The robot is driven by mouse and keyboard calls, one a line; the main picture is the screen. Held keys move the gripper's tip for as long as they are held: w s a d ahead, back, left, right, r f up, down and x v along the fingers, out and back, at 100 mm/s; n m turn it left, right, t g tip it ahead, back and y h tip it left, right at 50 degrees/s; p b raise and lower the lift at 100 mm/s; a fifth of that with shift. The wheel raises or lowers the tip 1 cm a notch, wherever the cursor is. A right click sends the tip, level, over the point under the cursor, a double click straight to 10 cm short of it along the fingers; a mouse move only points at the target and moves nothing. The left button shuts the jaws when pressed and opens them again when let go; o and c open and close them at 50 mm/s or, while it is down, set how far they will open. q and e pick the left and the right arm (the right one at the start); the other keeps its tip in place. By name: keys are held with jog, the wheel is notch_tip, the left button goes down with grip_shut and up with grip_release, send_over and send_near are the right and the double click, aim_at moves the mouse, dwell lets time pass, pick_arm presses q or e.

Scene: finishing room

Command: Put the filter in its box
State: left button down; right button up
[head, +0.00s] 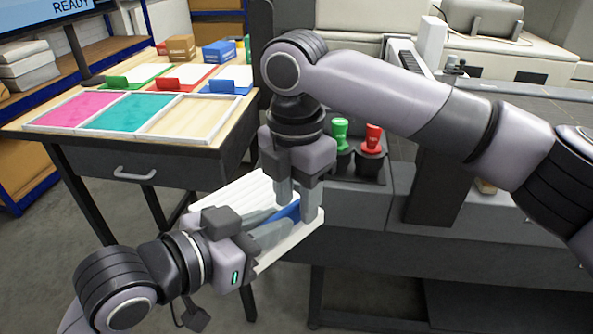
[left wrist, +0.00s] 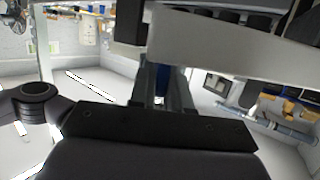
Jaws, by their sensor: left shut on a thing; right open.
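A white ribbed slab (head: 240,192) with a blue part (head: 289,212), probably the filter, is held in front of the bench. My left gripper (head: 285,222) is shut on the blue part. In the left wrist view, blue (left wrist: 160,86) shows between my left fingers (left wrist: 162,92), with a white slab (left wrist: 240,45) above. My right gripper (head: 297,203) points down, open, its fingers at the same blue part; I cannot tell whether they touch it. A brown box (head: 181,48) and a blue box (head: 218,51) stand at the table's back; I cannot tell which is the filter's.
A wooden table (head: 80,137) at left carries trays with pink (head: 70,109), teal (head: 130,111) and bare wood-coloured (head: 192,117) floors, and more trays behind. Green (head: 340,133) and red (head: 373,138) handled items stand in a dark holder on the grey machine at right.

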jog(key=shift+f, duration=0.45)
jog(key=shift+c, duration=0.3)
grip_shut()
pick_arm(q)
jog(key=c, duration=1)
grip_release()
pick_arm(e)
jog(key=shift+r, duration=0.1)
